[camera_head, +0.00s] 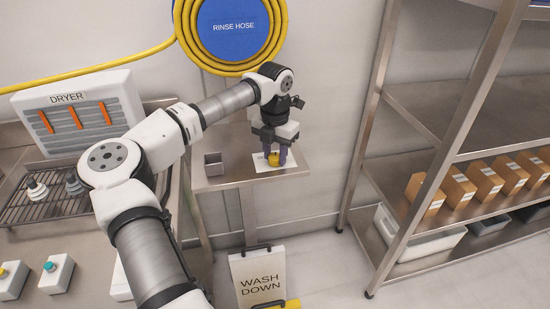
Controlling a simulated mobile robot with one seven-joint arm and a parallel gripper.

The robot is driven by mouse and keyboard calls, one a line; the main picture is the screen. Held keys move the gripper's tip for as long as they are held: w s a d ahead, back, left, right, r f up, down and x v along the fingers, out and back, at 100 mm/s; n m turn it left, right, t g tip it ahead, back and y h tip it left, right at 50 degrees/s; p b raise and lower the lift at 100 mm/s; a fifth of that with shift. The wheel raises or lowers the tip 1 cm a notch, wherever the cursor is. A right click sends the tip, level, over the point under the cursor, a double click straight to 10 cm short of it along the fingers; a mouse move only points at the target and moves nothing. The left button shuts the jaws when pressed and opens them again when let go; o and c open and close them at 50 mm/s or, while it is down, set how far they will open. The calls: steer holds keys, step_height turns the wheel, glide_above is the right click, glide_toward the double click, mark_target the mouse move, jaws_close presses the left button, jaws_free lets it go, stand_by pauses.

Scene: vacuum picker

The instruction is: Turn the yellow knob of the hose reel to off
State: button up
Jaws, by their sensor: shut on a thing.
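The yellow knob (274,160) is on a white plate (261,167) on a small metal shelf below the hose reel (235,28). My gripper (275,152) points down at the knob, with its fingers shut on it from both sides. The fingers hide part of the knob. The plate's markings are too small and too covered to read, so I cannot tell which setting the knob points to. The hose reel has a blue "RINSE HOSE" disc with yellow hose coiled around it.
A "WASH DOWN" sign (259,273) stands below. A dryer (80,115) and a wire rack (45,198) are at left. A metal shelving unit (395,150) with boxes (458,187) is at right.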

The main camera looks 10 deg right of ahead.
mark_target(275, 156)
steer(key=n+b, duration=0.3)
steer(key=n, duration=0.3)
steer(key=shift+n+b, duration=0.3)
steer(key=shift+b, duration=0.05)
steer(key=n+b, duration=0.2)
steer(key=n, duration=0.3)
steer(key=shift+r+n, duration=0.1)
steer(key=shift+n, duration=0.2)
steer(key=o, duration=1)
steer(key=shift+c, duration=0.2)
step_height(275, 156, up, 14)
steer(key=b, duration=0.1)
steer(key=shift+f, duration=0.2)
